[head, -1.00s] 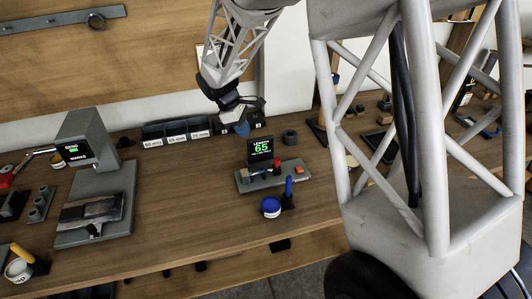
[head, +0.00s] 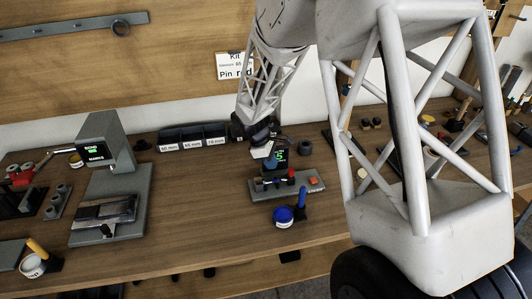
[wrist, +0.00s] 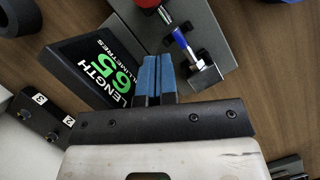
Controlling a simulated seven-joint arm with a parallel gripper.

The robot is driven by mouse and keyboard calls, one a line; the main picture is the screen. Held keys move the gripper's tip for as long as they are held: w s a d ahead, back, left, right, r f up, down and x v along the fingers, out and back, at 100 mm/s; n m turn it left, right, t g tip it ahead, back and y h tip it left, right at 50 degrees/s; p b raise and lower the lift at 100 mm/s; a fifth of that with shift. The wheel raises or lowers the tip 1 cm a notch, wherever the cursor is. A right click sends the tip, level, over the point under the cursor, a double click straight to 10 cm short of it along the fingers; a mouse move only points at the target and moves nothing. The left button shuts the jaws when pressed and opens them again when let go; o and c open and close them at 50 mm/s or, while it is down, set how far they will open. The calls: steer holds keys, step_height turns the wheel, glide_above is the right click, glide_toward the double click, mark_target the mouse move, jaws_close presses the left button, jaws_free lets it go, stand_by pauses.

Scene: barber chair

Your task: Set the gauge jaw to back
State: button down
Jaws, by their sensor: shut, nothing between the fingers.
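The length gauge has a grey base (head: 318,187) with a red knob (head: 291,174) and an orange button (head: 313,181). Its dark display (head: 281,154) is partly hidden by my arm in the head view. In the wrist view the display (wrist: 98,68) reads LENGTH 65 MILLIMETRES.
Labelled bins (head: 190,138) are behind left, and a dark ring (head: 305,147) is behind right. A grey marking machine (head: 105,140) stands left. Bench between them is clear.

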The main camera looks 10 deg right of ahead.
mark_target(287, 176)
steer(key=shift+s+d+r, duration=0.1)
steer(key=shift+s+d, duration=0.3)
steer(key=shift+d, duration=0.45)
steer(key=shift+s+d+r, duration=0.1)
steer(key=shift+s+d, duration=0.3)
steer(key=shift+d, duration=0.4)
steer(key=shift+d, duration=1.3)
steer(key=shift+w+a, duration=0.3)
steer(key=shift+a, duration=0.3)
steer(key=a, duration=0.1)
steer(key=w+a, duration=0.1)
steer(key=shift+w+a, duration=0.2)
steer(key=shift+a, duration=0.15)
steer(key=v, duration=0.9)
steer(key=shift+r, duration=0.5)
steer(key=shift+d, duration=0.1)
